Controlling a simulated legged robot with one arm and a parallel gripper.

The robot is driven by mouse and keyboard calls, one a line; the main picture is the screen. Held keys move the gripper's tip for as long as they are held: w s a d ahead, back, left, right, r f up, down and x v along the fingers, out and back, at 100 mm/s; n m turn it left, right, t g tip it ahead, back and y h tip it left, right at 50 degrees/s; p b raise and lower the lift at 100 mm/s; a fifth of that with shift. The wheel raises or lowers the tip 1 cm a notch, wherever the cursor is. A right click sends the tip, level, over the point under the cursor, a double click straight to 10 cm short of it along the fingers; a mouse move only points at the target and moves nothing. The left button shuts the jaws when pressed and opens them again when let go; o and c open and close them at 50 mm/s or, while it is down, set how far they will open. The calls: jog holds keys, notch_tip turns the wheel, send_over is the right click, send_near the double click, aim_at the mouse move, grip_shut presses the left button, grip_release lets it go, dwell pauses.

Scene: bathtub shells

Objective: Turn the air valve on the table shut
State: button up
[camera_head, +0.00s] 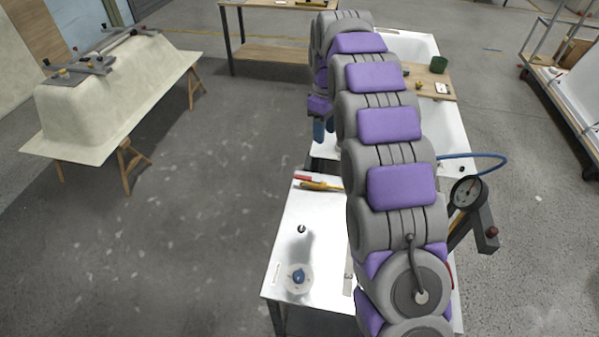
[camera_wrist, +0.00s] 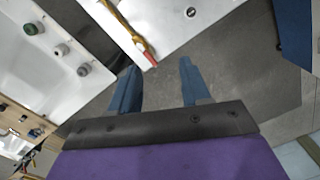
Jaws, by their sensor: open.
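My gripper (camera_head: 325,130) is out over the left edge of the white table (camera_head: 283,240), with floor beneath it. In the wrist view its two blue fingers (camera_wrist: 160,85) stand apart with nothing between them. A yellow-orange tool-like piece (camera_head: 320,186) and a red-tipped piece (camera_head: 303,178) lie at the table's left edge. In the wrist view a brass-yellow piece with a red end (camera_wrist: 140,40) lies beyond the fingers, not touching them. I cannot make out the air valve for certain; my arm hides the table's middle.
A round dial gauge (camera_head: 466,192) and a blue hose (camera_head: 485,157) are at the table's right. A blue-topped round piece (camera_head: 299,277) sits near its front. A tub shell (camera_head: 115,90) is on trestles at left. Floor between is clear.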

jog(key=w+a+f+n, duration=0.2)
jog(key=w+f+n, duration=0.1)
jog(key=w+f, duration=0.35)
jog(key=n, duration=0.2)
send_over(302, 176)
notch_tip(302, 176, down, 6)
jog(key=shift+t, duration=0.3)
notch_tip(302, 176, down, 16)
jog(key=b, duration=0.6)
jog(key=shift+r, duration=0.15)
jog(key=shift+a+f, duration=0.1)
jog(key=shift+f, duration=0.45)
jog(key=shift+c, duration=0.2)
grip_shut()
